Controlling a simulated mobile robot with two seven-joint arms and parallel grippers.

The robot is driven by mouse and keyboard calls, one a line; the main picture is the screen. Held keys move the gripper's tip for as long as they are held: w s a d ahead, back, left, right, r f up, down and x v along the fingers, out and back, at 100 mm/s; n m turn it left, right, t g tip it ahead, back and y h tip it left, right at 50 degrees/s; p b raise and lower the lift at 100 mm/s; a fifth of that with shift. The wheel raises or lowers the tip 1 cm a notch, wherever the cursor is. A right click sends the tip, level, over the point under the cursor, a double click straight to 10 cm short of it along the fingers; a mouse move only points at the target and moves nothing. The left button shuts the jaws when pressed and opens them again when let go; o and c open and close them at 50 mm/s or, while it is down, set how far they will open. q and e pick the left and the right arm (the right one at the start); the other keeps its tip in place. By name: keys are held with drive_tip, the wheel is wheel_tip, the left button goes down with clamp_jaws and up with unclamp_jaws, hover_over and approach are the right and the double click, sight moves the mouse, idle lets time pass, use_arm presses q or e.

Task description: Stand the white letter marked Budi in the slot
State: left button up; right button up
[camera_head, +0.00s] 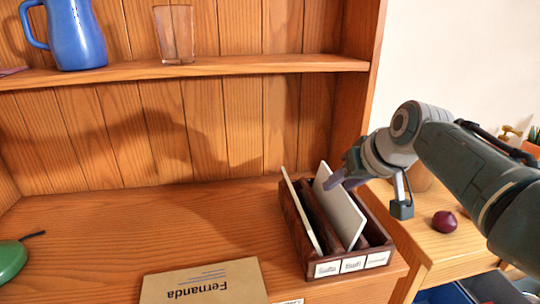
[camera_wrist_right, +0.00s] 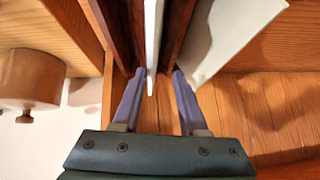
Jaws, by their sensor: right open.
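A dark wooden letter rack (camera_head: 290,217) with three labels on its front stands on the desk. Two white letters stand in it: a left one (camera_head: 301,208) and a right one (camera_head: 341,208), both leaning left at the top. No name shows on either, so I cannot tell which is Budi. My right gripper (camera_head: 334,180) is at the top of the right letter, coming from the right. In the wrist view the open fingers (camera_wrist_right: 155,74) are on both sides of the right letter's edge (camera_wrist_right: 151,45); the left letter (camera_wrist_right: 225,35) is outside them. My left gripper is not in view.
A brown envelope marked Fernanda (camera_head: 205,283) lies at the desk's front. A shelf (camera_head: 200,69) with a blue jug (camera_head: 76,35) and a glass (camera_head: 175,34) is above. A dark red round object (camera_head: 444,221) is on the right-hand surface. The desk's left middle is clear.

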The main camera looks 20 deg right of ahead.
drive_tip(key=p+v, duration=0.2)
drive_tip(key=v, duration=0.5)
drive_tip(key=shift+s+r, duration=0.15)
drive_tip(key=shift+r, duration=0.2)
drive_tip(key=shift+s+a+r+p, duration=0.1)
drive_tip(key=shift+s+r+p, duration=0.2)
drive_tip(key=shift+s+r, duration=0.05)
drive_tip(key=shift+s, duration=0.1)
